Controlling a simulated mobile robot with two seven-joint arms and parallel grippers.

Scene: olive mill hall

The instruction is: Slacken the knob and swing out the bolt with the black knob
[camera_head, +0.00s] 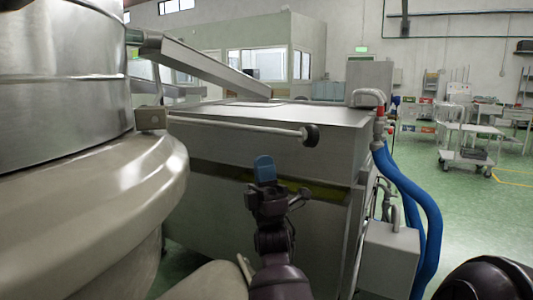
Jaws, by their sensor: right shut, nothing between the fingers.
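A thin pale rod with a round black knob (311,135) at its right end runs roughly level across the front of a steel machine. Its left end meets a small metal block (150,117) beside the large steel drum. This rod looks like the bolt with the black knob. My right gripper (264,168), with blue fingertips, is shut and empty. In the picture it is below and left of the knob, apart from it. My left gripper is not in view.
The steel drum (62,85) with its wide pale rim (90,205) fills the left side. The box-shaped steel machine (265,112) stands behind the gripper. Blue hoses (412,190) and a grey box (390,262) are to the right. Green floor is open farther right, with a trolley (465,155).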

